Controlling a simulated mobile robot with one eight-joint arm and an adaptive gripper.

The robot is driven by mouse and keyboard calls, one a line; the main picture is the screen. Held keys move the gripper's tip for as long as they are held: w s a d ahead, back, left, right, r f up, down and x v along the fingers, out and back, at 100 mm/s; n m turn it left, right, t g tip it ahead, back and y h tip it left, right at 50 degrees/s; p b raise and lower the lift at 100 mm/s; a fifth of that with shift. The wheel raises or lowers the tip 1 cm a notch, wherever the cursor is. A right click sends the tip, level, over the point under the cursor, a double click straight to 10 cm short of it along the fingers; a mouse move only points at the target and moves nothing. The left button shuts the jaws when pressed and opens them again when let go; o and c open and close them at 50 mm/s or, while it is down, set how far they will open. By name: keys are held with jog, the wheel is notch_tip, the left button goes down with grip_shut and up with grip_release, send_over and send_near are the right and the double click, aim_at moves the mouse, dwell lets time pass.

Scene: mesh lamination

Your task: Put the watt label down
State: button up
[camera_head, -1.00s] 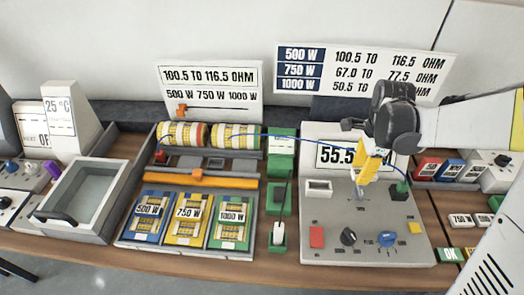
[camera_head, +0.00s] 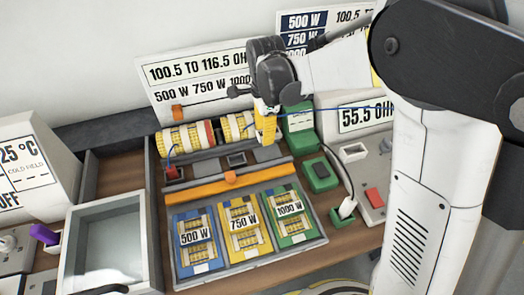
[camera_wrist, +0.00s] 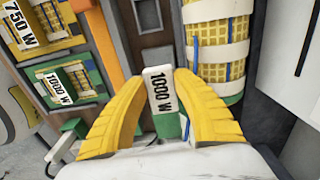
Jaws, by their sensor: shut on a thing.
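The watt label (camera_wrist: 160,92) is a small white plate marked 1000 W, seen between my two yellow fingers in the wrist view. My gripper (camera_wrist: 160,78) is shut on it; a green piece shows just below the label. In the head view my gripper (camera_head: 266,136) points down at the right end of the right mesh roll (camera_head: 234,127), above the tray's slot row. The label is hidden there behind the fingers. In the wrist view the roll (camera_wrist: 213,45) lies just to the right of the label. I cannot tell whether the label touches anything below.
An orange bar (camera_head: 228,182) crosses the tray. Below it lie the 500 W (camera_head: 194,240), 750 W (camera_head: 241,228) and 1000 W (camera_head: 288,214) packs. A green box (camera_head: 301,133) stands close on the right. A blue wire (camera_head: 335,110) runs past my gripper.

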aim_at(265, 153)
notch_tip(265, 153, down, 4)
jog(key=shift+d+r+b, duration=0.15)
jog(key=shift+r+b, duration=0.1)
jog(key=shift+b, duration=0.25)
jog(key=shift+f+b, duration=0.75)
jog(key=shift+f, duration=1.25)
jog(key=shift+f, duration=0.1)
jog(key=shift+f, duration=0.15)
jog(key=o, duration=0.8)
notch_tip(265, 153, up, 13)
jog(key=p, duration=0.4)
jog(key=shift+f, duration=0.15)
